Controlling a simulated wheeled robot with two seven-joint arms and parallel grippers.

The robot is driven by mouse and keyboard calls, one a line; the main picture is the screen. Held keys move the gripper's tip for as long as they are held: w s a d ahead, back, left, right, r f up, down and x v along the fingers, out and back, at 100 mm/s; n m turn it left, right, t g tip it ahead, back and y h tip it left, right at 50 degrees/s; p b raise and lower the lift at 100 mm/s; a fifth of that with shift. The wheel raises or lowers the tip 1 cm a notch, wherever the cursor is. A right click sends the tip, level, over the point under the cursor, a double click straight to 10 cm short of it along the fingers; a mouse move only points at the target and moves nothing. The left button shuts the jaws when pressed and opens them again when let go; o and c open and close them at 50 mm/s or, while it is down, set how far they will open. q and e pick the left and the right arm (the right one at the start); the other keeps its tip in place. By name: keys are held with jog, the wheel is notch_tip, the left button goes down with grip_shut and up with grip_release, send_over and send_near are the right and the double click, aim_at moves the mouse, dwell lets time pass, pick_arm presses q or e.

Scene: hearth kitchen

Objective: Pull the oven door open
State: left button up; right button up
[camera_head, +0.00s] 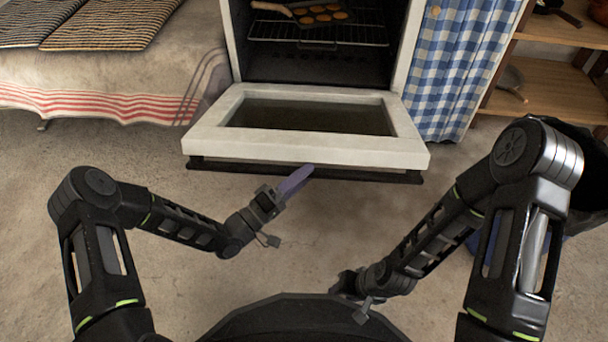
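The oven door (306,149) is folded down and stands open, about level, with its white frame and dark glass facing up. A dark handle bar (385,176) runs along its front edge. My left gripper (297,181), with a purple finger showing, is at the front edge of the door. Its tip overlaps the handle bar in the picture; I cannot tell whether it touches or grips it. My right gripper (347,285) is low in the middle, well away from the door, with its fingers mostly hidden.
Inside the oven (320,65), a tray (312,14) of round baked pieces sits on a wire rack. A blue checked curtain (455,65) and wooden shelves (555,85) are at the right. A cloth-covered surface (110,75) is at the left. The floor before the door is clear.

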pick_arm(q)
jog(key=shift+a, duration=0.2)
jog(key=p+v, duration=0.2)
jog(key=v, duration=0.5)
jog(key=shift+s, duration=0.2)
jog(key=shift+a+f, duration=0.2)
jog(key=shift+a, duration=0.05)
jog(key=s+a+f+b, duration=0.1)
jog(key=a+f+b, duration=0.1)
jog(key=a+f, duration=0.4)
jog(key=shift+s, duration=0.2)
dwell(0.6)
jog(key=shift+a, duration=0.15)
dwell(0.4)
